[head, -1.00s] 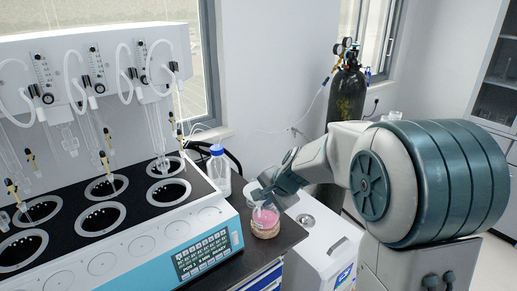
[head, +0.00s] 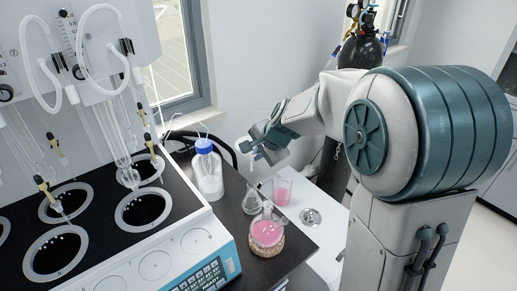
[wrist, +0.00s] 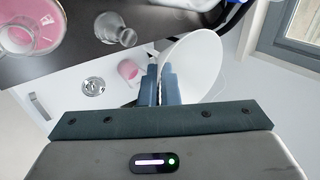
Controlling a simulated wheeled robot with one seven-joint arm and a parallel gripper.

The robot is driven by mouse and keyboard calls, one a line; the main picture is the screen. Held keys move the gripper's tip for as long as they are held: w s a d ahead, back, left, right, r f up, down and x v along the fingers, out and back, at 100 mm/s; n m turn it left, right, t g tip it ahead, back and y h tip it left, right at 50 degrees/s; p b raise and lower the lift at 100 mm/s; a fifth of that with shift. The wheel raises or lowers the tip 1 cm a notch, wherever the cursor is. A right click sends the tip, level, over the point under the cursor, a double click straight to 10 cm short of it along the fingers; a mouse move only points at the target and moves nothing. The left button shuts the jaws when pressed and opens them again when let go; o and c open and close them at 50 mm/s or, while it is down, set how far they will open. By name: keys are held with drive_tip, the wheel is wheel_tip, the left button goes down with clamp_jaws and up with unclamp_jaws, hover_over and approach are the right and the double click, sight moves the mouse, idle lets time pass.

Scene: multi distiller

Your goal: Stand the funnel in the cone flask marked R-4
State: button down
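A white funnel (wrist: 196,62) is between the two fingers of my gripper (wrist: 160,85) in the wrist view, its wide cone to the right. The fingers are close together on it. In the head view my gripper (head: 262,152) is in the air, above and behind the bench corner; the funnel is hard to tell from the white wall there. A small clear cone flask (head: 252,204) stands upright on the dark bench, below and left of my gripper. It also shows in the wrist view (wrist: 117,31), with its mouth uncovered. No R-4 mark is readable.
A round flask of pink liquid (head: 268,232) sits on a cork ring in front of the cone flask. A blue-capped bottle (head: 208,174) stands behind left. A pink beaker (head: 282,190) stands to the right. The distiller (head: 185,235) fills the left; a gas cylinder (head: 358,55) stands behind.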

wheel_tip(320, 180, down, 5)
drive_tip(key=b, duration=0.3)
drive_tip(key=shift+b, duration=0.4)
drive_tip(key=shift+s, duration=0.15)
idle(0.4)
drive_tip(key=shift+f+b, duration=2.65)
drive_tip(key=shift+f, duration=0.05)
idle(1.0)
drive_tip(key=c, duration=1.6)
unclamp_jaws()
